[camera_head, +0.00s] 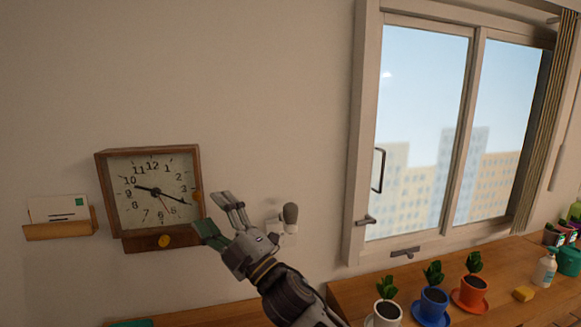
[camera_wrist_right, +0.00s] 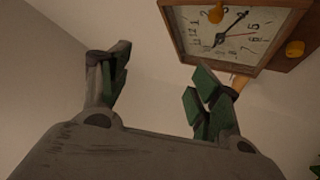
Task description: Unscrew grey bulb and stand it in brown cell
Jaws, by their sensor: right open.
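The grey bulb (camera_head: 290,212) sits in a pale wall fitting (camera_head: 286,232), right of the clock. My right gripper (camera_head: 215,214) is open and empty in front of the wall, between the clock and the bulb. In the head view its fingers point up and left, towards the clock's lower right side, away from the bulb. In the right wrist view its fingers (camera_wrist_right: 160,75) are spread apart with nothing between them. The bulb does not show there. I see no brown cell in either view. My left gripper is out of view.
A wooden wall clock (camera_head: 150,195) with yellow knobs hangs close to the gripper; it also shows in the wrist view (camera_wrist_right: 230,30). A letter shelf (camera_head: 60,228) is at left. Potted plants (camera_head: 433,300) and a yellow sponge (camera_head: 523,293) stand on the wooden counter below the window.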

